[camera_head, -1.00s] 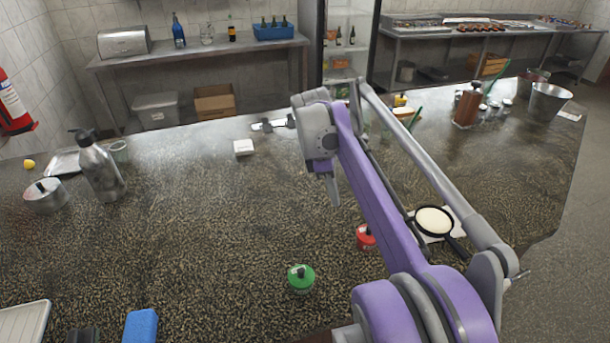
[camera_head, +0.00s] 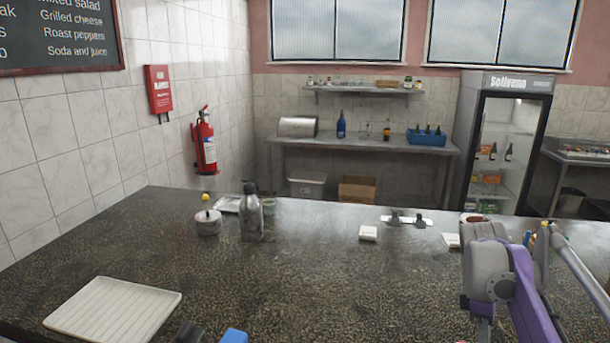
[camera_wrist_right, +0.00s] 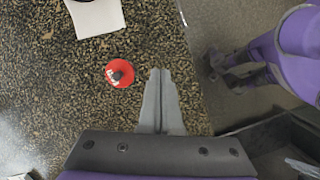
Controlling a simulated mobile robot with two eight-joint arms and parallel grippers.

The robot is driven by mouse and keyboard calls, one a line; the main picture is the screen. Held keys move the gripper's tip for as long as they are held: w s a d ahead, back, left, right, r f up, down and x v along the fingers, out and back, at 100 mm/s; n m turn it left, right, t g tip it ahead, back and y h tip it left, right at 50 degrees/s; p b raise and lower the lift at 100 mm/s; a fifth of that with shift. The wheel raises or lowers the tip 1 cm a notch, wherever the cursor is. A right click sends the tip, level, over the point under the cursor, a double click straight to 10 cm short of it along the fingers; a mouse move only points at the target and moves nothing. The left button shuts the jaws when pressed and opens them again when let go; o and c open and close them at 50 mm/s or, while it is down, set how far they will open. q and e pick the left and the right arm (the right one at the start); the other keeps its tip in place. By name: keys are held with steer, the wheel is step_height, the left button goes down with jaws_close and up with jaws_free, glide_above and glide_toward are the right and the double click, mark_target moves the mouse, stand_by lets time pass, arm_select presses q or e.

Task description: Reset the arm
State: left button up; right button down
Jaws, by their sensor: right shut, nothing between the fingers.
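My right arm (camera_head: 515,290) reaches in at the lower right of the head view, over the dark speckled counter (camera_head: 290,295). In the right wrist view my right gripper (camera_wrist_right: 160,72) is shut, its two grey fingers together with nothing between them. The fingertips are over the counter near its edge, apart from the red round item (camera_wrist_right: 119,73) to their left. My left gripper is not seen in the head view.
A white ribbed tray (camera_head: 115,308), a steel bottle (camera_head: 251,218), a lidded pot (camera_head: 208,223) and a small white box (camera_head: 368,233) stand on the counter. A blue block (camera_head: 234,336) is cut off at the bottom. Middle counter is clear.

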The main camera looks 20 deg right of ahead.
steer(key=s+a+f+m+t, duration=0.2)
steer(key=a+f, duration=0.3)
steer(key=a, duration=0.5)
steer(key=s+a+f+m+t+y, duration=0.1)
steer(key=s+a+f+m+t, duration=0.1)
steer(key=a+f, duration=0.4)
steer(key=s+a+f+m+t, duration=0.2)
steer(key=a+f, duration=0.3)
steer(key=a, duration=0.9)
steer(key=shift+f+m+t+y, duration=0.15)
steer(key=shift+m+t+y, duration=0.15)
steer(key=shift+m+t, duration=0.35)
steer(key=shift+d, duration=0.15)
